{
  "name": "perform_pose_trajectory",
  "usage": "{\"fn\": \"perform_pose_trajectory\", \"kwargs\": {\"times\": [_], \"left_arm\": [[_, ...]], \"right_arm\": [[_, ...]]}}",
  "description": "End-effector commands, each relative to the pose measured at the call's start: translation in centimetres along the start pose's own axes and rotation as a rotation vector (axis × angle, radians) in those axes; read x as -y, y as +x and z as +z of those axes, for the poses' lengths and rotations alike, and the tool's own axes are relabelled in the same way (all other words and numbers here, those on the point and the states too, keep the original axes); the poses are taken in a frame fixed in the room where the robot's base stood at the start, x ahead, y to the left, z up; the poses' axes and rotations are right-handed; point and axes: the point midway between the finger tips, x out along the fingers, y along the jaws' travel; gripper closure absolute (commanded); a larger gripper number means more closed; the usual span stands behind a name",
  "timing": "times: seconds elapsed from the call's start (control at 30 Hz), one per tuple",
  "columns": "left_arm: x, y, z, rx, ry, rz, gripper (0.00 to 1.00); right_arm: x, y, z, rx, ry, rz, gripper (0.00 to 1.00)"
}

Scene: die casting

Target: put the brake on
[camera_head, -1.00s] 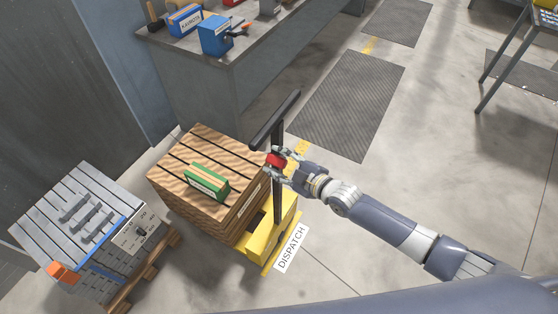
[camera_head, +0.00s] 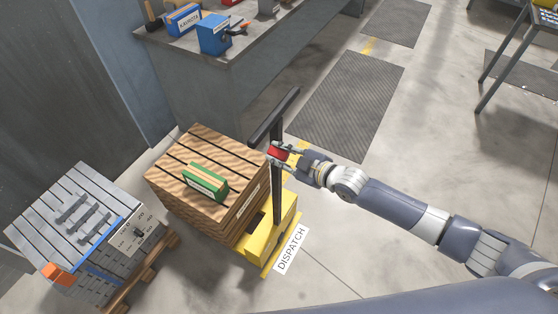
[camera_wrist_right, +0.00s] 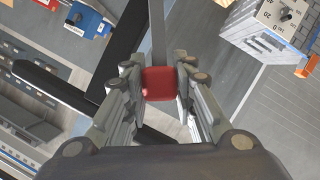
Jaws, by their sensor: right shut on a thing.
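A yellow pallet truck (camera_head: 260,238) has a dark upright handle (camera_head: 278,192) with a black crossbar (camera_head: 274,117) at its top. A red part (camera_head: 279,153), the brake piece, sits beside the upright below the crossbar. My right gripper (camera_head: 280,152) is shut on this red part. In the right wrist view the red part (camera_wrist_right: 160,83) lies between the two fingers, at the end of a grey bar (camera_wrist_right: 157,35). My left gripper is not in view.
A wooden crate (camera_head: 200,165) with a green box (camera_head: 206,182) on top stands on the truck. A grey slatted stack (camera_head: 75,215) is at left. A workbench (camera_head: 225,60) stands behind. The floor at right is mostly clear.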

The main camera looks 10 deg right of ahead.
Motion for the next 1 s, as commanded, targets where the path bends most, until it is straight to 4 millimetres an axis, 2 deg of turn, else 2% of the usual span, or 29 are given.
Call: {"fn": "perform_pose_trajectory", "kwargs": {"times": [0.03,0.43,0.47,0.53,0.87,1.0], "left_arm": [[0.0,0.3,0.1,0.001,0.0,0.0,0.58],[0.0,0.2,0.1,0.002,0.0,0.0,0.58],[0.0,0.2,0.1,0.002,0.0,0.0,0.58],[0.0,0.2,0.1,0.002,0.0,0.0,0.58],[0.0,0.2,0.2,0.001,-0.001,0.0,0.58],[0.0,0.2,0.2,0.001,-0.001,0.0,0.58]], "right_arm": [[-1.1,0.0,0.1,-0.002,-0.017,0.014,1.0],[-1.9,-0.1,-0.1,-0.002,-0.024,0.023,1.0],[-1.9,-0.1,-0.1,-0.002,-0.024,0.023,0.71],[-1.9,-0.1,-0.1,-0.002,-0.024,0.023,0.56],[-1.4,-0.1,0.0,0.0,-0.016,0.014,0.55],[-1.3,-1.1,0.1,0.001,-0.014,0.014,0.55]]}}
